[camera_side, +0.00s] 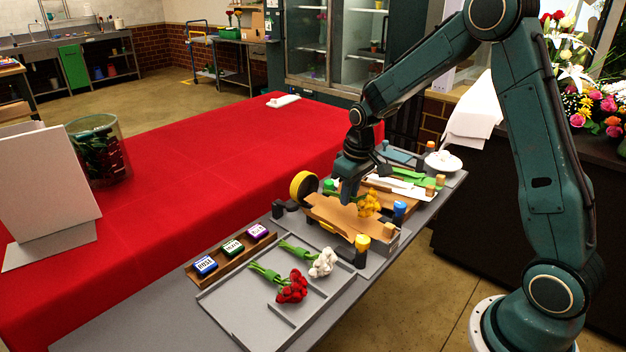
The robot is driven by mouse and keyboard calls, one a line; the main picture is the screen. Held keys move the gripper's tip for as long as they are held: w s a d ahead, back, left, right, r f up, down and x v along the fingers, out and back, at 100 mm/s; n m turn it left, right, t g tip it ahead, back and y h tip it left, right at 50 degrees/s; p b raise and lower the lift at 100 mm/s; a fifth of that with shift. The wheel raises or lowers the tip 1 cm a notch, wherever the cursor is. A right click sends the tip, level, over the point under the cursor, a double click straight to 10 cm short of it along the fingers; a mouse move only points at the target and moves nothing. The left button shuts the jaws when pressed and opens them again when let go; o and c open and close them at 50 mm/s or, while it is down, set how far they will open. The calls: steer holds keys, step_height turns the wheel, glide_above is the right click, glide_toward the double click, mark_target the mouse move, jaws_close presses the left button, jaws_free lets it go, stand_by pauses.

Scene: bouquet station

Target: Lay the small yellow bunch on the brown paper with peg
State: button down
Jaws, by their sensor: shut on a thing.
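The small yellow bunch (369,202) is at my gripper (347,199), which points down and is shut on it. The flower heads show to the right of the jaws; the stems are mostly hidden by the jaws. The bunch is over a sheet of brown paper (332,214) on the grey bench; I cannot tell whether it touches the paper. More brown paper shows just behind. A wooden peg-like piece (390,230) stands at the near paper's right end.
A grey tray (231,305) in front holds a red bunch (291,288) and a white bunch (322,262). A wooden rack (216,263) holds three small boxes. Bottles with yellow (362,241) and blue (399,207) caps stand close by. A yellow roll (302,186) stands left.

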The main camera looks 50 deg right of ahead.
steer(key=shift+f, duration=0.95)
steer(key=shift+f, duration=0.3)
stand_by(1.2)
steer(key=c, duration=0.8)
jaws_free()
steer(key=shift+r, duration=0.1)
steer(key=shift+r, duration=3.4)
